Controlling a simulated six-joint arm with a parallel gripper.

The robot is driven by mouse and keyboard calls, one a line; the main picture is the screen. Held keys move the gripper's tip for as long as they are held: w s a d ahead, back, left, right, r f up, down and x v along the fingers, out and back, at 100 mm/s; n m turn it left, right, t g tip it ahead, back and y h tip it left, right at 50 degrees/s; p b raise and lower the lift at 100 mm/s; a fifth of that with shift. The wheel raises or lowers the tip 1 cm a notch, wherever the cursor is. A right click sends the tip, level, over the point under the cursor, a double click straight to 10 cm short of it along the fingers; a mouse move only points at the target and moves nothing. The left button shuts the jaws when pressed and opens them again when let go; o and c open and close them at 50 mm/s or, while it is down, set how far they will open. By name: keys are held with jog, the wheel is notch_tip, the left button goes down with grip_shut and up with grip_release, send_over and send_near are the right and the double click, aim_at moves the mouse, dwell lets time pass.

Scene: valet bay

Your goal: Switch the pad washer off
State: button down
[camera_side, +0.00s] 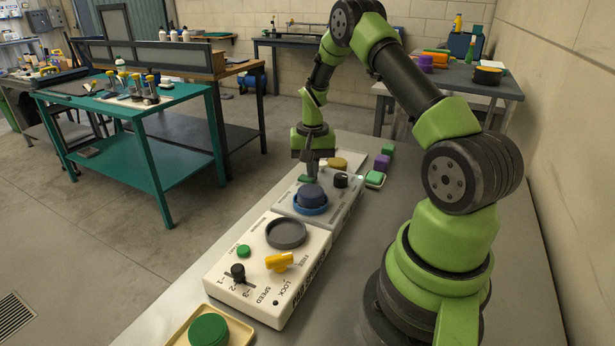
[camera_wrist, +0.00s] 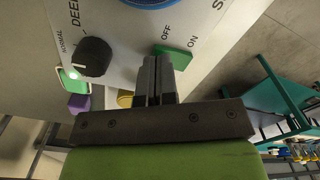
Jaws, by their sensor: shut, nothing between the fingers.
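I cannot tell which way the switch is tipped. The black knob (camera_wrist: 93,57) sits by NORMAL and DEEP, with a small bright lamp (camera_wrist: 73,73) near it. My gripper (camera_wrist: 155,66) is shut and empty, its tips close to the switch; contact is unclear. In the side view my gripper (camera_side: 311,174) is low over the washer's far left part.
A white box (camera_side: 228,270) with a grey disc, yellow lever (camera_side: 279,262) and black slider adjoins the washer in front. A yellow pad (camera_side: 337,162) and purple and green blocks (camera_side: 382,162) lie beyond. A tray with a green pad (camera_side: 208,330) stands nearest.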

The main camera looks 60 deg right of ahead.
jog(key=shift+f, duration=0.3)
jog(key=shift+r, duration=3.55)
